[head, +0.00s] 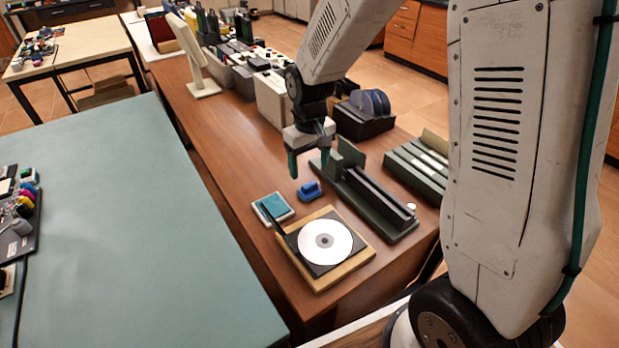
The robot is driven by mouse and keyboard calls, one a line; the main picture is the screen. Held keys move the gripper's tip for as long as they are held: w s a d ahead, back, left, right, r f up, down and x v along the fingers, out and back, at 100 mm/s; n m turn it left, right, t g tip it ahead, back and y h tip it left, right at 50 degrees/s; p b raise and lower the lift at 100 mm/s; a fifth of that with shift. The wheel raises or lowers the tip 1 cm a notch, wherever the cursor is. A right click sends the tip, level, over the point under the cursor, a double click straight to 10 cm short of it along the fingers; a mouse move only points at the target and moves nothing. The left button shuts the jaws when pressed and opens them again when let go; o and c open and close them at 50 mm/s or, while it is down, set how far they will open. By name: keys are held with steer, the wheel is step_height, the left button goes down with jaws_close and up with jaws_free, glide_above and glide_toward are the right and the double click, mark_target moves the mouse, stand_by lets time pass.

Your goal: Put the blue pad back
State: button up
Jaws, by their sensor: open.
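A small, bright blue pad (310,191) with a raised, handle-like top sits on the brown wooden table (222,122). To its left is a flat, square teal piece with a pale border (272,207), with no blue pad on it. I cannot tell whether this piece is a tray or another pad. My gripper (311,163) is open, its dark green fingers pointing down. It appears above and slightly behind the blue pad in the picture, apart from it and empty. Its exact height above the table is hard to tell.
A silver disc (325,241) lies on a black square on a wooden board (345,276) in front. A long dark green slotted rack (366,202) stands close right of the pad. Bins and a dark holder (364,124) stand behind. The teal table (120,235) is mostly clear.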

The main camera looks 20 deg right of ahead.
mark_target(310, 184)
steer(key=s+d+r+m, duration=0.1)
steer(key=s+d+r, duration=0.1)
steer(key=s+r, duration=1.2)
steer(key=s+d+r+m+t, duration=0.1)
steer(key=s+r, duration=0.3)
steer(key=s, duration=0.9)
steer(key=shift+r, duration=0.2)
